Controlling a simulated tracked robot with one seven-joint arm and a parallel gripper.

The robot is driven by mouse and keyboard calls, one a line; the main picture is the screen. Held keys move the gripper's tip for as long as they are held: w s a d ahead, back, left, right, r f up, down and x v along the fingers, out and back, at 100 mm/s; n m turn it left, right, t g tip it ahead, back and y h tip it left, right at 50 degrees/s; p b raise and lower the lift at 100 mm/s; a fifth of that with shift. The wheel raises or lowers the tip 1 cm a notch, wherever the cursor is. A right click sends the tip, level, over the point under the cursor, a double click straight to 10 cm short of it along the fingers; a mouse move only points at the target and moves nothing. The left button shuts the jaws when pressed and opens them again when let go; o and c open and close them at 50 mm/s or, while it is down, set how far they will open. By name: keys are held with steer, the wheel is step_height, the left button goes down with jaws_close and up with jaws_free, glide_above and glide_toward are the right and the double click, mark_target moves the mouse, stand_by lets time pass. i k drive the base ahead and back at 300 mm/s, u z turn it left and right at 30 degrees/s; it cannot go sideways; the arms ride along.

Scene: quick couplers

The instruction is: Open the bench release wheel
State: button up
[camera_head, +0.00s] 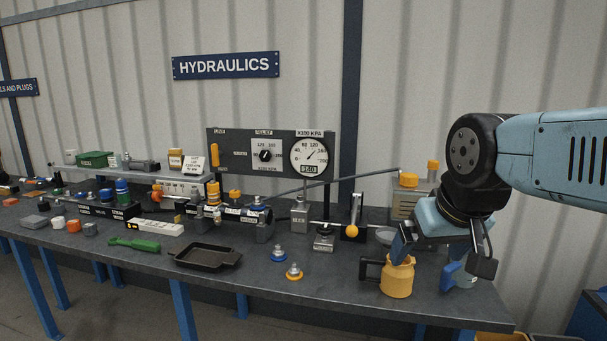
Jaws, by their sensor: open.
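I cannot single out the bench release wheel with certainty. My gripper (428,264) is open at the right end of the bench. One blue finger is at the top of a yellow mug (397,278) with a black handle; the other is to its right. I cannot tell whether a finger touches the mug.
A panel with a dial and gauge (309,155) stands at the back. A rod with a yellow ball (352,231) is left of my gripper. A black tray (205,257) and green tool (135,243) lie in front.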

mark_target(326, 230)
steer(key=u, duration=0.05)
steer(key=k, duration=0.65)
steer(key=u, duration=0.45)
steer(key=i, duration=1.25)
steer(key=z, duration=0.5)
